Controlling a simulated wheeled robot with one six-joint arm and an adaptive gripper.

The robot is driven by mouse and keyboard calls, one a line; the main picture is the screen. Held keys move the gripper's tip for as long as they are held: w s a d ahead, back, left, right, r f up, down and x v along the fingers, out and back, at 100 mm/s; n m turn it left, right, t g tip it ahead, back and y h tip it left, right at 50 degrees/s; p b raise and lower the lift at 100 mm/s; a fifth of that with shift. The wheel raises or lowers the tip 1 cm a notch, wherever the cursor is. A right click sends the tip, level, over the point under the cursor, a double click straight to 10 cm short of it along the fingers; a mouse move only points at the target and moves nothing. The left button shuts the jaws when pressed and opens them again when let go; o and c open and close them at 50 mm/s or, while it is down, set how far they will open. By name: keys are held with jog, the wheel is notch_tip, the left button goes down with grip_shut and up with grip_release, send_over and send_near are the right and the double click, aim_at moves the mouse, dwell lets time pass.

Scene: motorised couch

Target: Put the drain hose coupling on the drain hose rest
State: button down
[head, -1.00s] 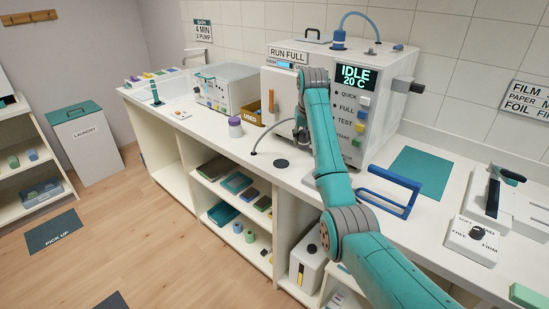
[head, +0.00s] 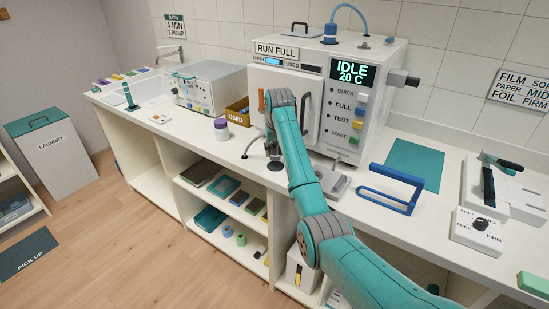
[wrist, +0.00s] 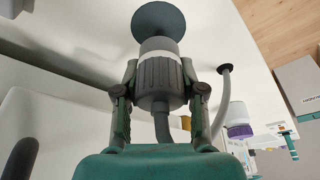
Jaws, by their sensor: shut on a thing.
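The drain hose coupling (wrist: 160,80) is a grey ribbed cylinder with a pale band, held upright between the fingers of my gripper (wrist: 160,90) in the wrist view. Its grey hose (wrist: 162,127) runs from its near end. A dark round disc, which looks like the drain hose rest (wrist: 158,20), lies just past the coupling's far end. I cannot tell whether they touch. In the head view my gripper (head: 272,150) is over the disc (head: 276,167) on the counter, and the coupling is mostly hidden.
The machine with the IDLE display (head: 352,72) stands close behind my gripper. A purple-lidded jar (head: 221,129) and a dark hose end fitting (head: 244,157) are to the left. A blue frame handle (head: 390,190) and teal mat (head: 415,164) are to the right.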

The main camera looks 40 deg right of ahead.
aim_at(275, 164)
jog(key=shift+f, duration=1.6)
jog(key=shift+f, duration=0.15)
jog(key=c, duration=0.7)
grip_release()
jog(key=v, duration=1.2)
jog(key=shift+s, duration=0.1)
